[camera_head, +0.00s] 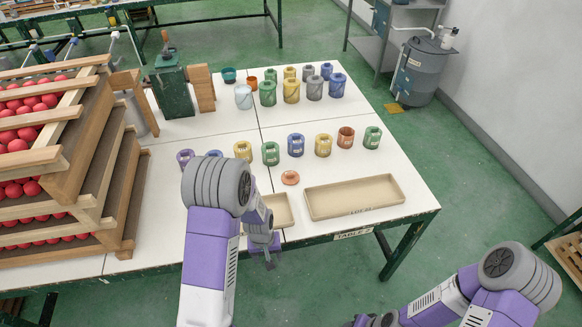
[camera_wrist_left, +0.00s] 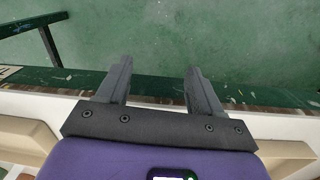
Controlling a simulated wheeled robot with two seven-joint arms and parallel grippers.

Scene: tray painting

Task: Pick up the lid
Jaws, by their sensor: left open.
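A round orange lid (camera_head: 290,177) lies flat on the white table, behind the gap between a small and a long tan tray. My left gripper (camera_head: 269,260) hangs at the table's front edge, in front of and a little left of the lid. In the left wrist view its two fingers (camera_wrist_left: 158,78) are apart with nothing between them, over the green table edge and floor. The lid is not visible in the left wrist view. My right arm comes in at the bottom right of the head view; its gripper is out of frame.
The long tan tray (camera_head: 398,188) lies right of the lid; the small tray (camera_head: 283,198) is partly behind my left arm. Several coloured cups, including a green one (camera_head: 271,154), stand behind the lid. A wooden rack (camera_head: 90,165) of red balls stands left.

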